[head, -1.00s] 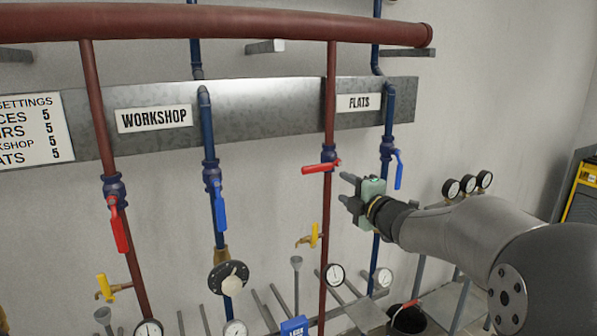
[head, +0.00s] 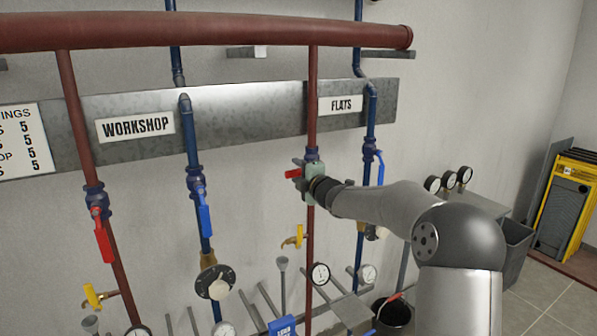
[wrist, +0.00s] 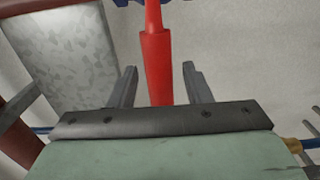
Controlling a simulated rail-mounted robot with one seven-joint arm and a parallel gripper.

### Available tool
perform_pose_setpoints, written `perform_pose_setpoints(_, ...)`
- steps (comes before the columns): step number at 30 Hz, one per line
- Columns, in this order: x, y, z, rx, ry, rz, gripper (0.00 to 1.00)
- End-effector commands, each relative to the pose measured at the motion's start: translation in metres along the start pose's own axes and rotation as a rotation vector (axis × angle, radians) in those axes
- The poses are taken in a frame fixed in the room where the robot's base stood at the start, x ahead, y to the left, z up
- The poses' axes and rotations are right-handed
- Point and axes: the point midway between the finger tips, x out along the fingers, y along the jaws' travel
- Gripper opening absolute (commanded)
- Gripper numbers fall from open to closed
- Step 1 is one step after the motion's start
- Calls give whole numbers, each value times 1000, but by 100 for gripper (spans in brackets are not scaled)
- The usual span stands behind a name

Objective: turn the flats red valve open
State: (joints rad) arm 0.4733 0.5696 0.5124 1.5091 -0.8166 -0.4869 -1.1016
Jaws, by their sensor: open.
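The flats red valve (head: 312,155) sits on the red pipe left of the FLATS sign (head: 341,104). Its red handle (head: 292,173) points sideways to the left, across the pipe, and is partly hidden by my gripper. My gripper (head: 303,176) is at the handle. In the wrist view, the red handle (wrist: 157,60) runs between the two open fingers of my gripper (wrist: 158,78), with a gap on each side. The fingers are not closed on it. The valve body is mostly out of the wrist view.
A blue pipe with a blue-handled valve (head: 370,150) stands close on the right. A yellow tap (head: 294,238) and a pressure gauge (head: 320,273) are below. The workshop red valve handle (head: 104,240) hangs down at the left. A metal panel (head: 240,115) runs behind the pipes.

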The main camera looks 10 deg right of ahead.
Motion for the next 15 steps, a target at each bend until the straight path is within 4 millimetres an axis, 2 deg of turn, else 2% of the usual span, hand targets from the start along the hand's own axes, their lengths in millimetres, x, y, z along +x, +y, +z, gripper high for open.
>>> perform_pose_setpoints(6, 0, 0, 0, 0, 0, 0, 45)
perform_pose_setpoints(7, 0, 0, 0, 0, 0, 0, 39)
perform_pose_setpoints(11, 0, 0, 0, 0, 0, 0, 3)
perform_pose_setpoints(12, 0, 0, 0, 0, 0, 0, 0)
perform_pose_setpoints(15, 0, 0, 0, 0, 0, 0, 0)
